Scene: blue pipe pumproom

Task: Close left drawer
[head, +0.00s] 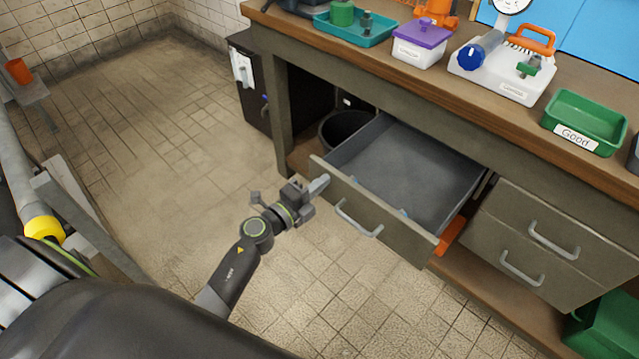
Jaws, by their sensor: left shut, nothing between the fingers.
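The left drawer (405,178) is pulled well out from under the workbench. It is grey inside and looks empty. Its front panel (400,226) is grey-brown with a curved metal handle (358,222). My left gripper (320,184) is shut and empty. It is at the left end of the drawer front, on the outer side, just left of the handle. I cannot tell whether the fingertips touch the panel. My right gripper is not in view.
The wooden bench (400,62) carries a teal tray (355,28), a purple-lidded box (421,42), a white device (502,70) and a green "Good" bin (586,121). Two shut drawers (548,247) are at right. A black bucket (346,129) stands below.

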